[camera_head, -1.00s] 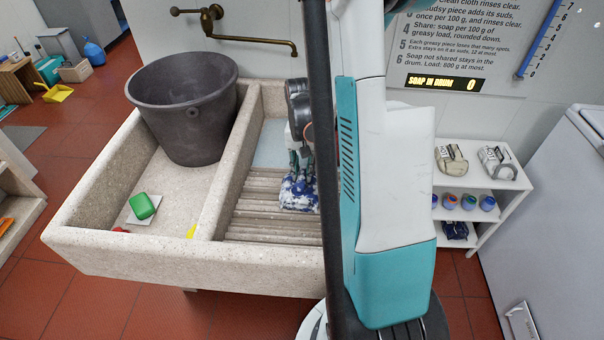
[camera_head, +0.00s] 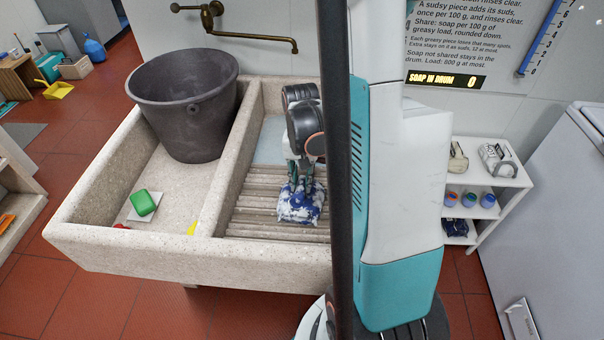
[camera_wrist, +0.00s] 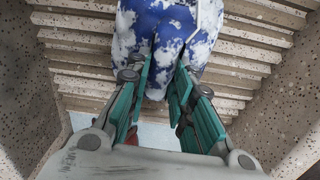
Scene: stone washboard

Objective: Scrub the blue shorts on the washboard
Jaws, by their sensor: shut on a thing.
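The blue shorts (camera_head: 299,204) lie bunched on the ribbed stone washboard (camera_head: 262,216), with white patches of suds over the blue. They also show in the wrist view (camera_wrist: 168,30), at the top, over the ridges. My gripper (camera_head: 299,184) points down at the shorts from above. In the wrist view its teal fingers (camera_wrist: 163,85) are shut on the near part of the cloth. The exact pinch is partly hidden between the fingers.
A dark grey bucket (camera_head: 184,110) stands in the left basin, behind a green soap bar (camera_head: 142,203). The stone divider (camera_head: 228,165) separates it from the washboard. A brass tap (camera_head: 250,36) hangs on the wall. A white shelf (camera_head: 490,182) stands at right.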

